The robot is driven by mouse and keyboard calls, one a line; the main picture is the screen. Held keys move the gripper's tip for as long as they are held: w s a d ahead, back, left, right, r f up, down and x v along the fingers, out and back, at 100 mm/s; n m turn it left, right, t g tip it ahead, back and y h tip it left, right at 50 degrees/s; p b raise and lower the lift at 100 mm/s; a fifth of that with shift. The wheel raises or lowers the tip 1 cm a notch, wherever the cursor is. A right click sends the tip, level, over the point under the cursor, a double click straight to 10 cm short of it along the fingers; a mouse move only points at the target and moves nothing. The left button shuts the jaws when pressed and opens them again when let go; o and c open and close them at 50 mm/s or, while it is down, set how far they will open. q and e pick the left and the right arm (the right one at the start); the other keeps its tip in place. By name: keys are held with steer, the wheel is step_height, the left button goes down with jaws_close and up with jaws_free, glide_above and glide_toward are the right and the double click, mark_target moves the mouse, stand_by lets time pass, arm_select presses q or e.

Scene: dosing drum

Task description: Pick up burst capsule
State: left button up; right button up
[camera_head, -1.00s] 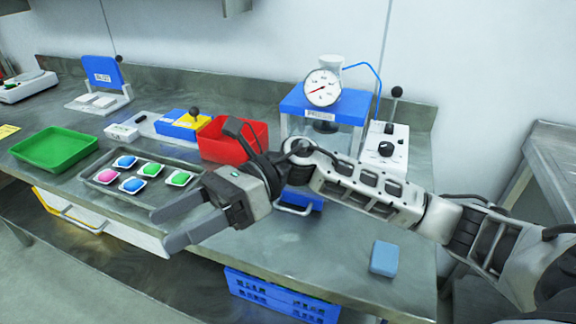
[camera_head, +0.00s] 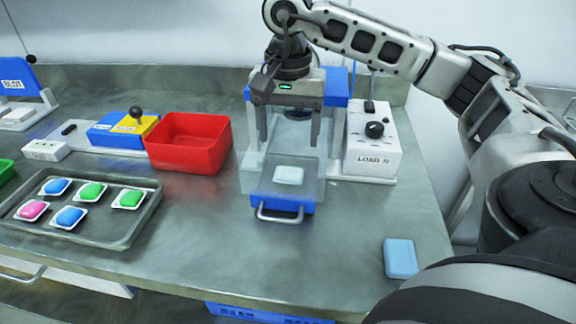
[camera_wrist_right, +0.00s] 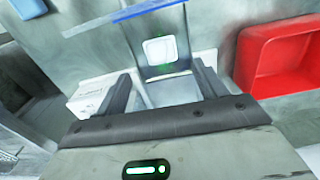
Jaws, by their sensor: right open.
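A pale, whitish capsule (camera_head: 289,175) lies on the clear-sided press drawer, above its blue front with a metal handle (camera_head: 280,214). It looks flat and pale; I cannot make out a rupture. In the right wrist view, it is a white square (camera_wrist_right: 159,50) ahead of and between the fingers. My right gripper (camera_head: 286,140) points down in front of the press, open and empty, with its fingers apart above and behind the capsule in the picture. It also shows in the wrist view (camera_wrist_right: 160,75). My left gripper is out of view.
A red bin (camera_head: 188,145) stands left of the press, and the LOAD N control box (camera_head: 373,145) stands right. A grey tray (camera_head: 118,238) holds several coloured capsules. A light blue block (camera_head: 400,258) lies near the front right edge. The counter before the drawer is clear.

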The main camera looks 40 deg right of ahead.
step_height(320, 180, down, 3)
steer(key=shift+f, duration=0.15)
steer(key=shift+w+d+f, duration=0.1)
steer(key=shift+f, duration=1.25)
steer(key=shift+w+d+f, duration=0.1)
steer(key=shift+f, duration=1.2)
steer(key=c, duration=1.1)
